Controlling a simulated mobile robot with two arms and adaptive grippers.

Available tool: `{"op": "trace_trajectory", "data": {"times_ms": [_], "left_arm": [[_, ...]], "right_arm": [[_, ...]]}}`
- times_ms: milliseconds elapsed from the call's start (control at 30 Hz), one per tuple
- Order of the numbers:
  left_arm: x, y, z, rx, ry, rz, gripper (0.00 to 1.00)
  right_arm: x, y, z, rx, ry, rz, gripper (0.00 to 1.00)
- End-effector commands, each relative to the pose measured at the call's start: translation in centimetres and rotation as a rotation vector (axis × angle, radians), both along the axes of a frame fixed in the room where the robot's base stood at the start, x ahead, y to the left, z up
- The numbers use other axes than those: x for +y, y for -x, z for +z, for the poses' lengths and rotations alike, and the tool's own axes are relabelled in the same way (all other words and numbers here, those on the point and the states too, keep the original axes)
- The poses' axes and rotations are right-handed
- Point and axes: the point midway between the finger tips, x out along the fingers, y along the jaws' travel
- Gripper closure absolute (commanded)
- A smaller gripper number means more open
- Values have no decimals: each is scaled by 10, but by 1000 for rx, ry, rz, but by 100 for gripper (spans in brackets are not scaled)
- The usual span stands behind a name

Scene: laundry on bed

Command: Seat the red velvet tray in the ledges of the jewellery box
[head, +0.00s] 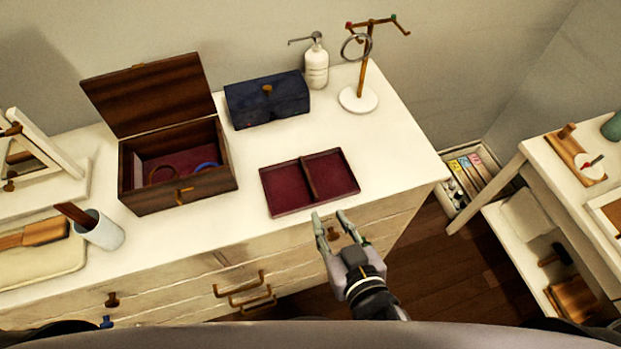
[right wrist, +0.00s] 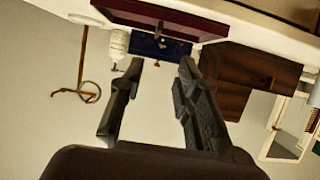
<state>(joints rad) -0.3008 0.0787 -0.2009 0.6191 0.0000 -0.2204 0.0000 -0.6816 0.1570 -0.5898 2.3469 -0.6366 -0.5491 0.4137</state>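The red velvet tray (head: 284,188) lies flat on the white dresser top, its dark rim around two compartments split by a divider. The wooden jewellery box (head: 150,202) stands to its left with the lid (head: 150,95) raised; a brown ring and a blue ring lie inside on red lining. My right gripper (head: 329,218) is open and empty, just in front of the tray's near edge and apart from it. In the right wrist view the tray (right wrist: 150,12) shows at the top, beyond the open fingers (right wrist: 161,68), with the jewellery box (right wrist: 250,72) at right. My left gripper is not in view.
Behind the tray stand a closed blue box (head: 265,108), a white pump bottle (head: 316,68) and a jewellery stand (head: 358,98). A cup (head: 102,232) and a mirror (head: 40,150) are at left. Dresser top right of the tray is clear. A side table (head: 560,185) stands far right.

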Motion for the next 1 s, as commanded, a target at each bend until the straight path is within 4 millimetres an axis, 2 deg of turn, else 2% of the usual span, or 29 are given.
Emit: {"op": "trace_trajectory", "data": {"times_ms": [400, 767, 1000], "left_arm": [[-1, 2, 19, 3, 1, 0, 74], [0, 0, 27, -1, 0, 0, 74], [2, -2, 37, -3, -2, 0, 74]], "right_arm": [[22, -71, -27, -3, 2, 0, 70], [29, -97, -39, -1, 3, 0, 70], [35, -126, -51, -2, 1, 1, 70]]}}
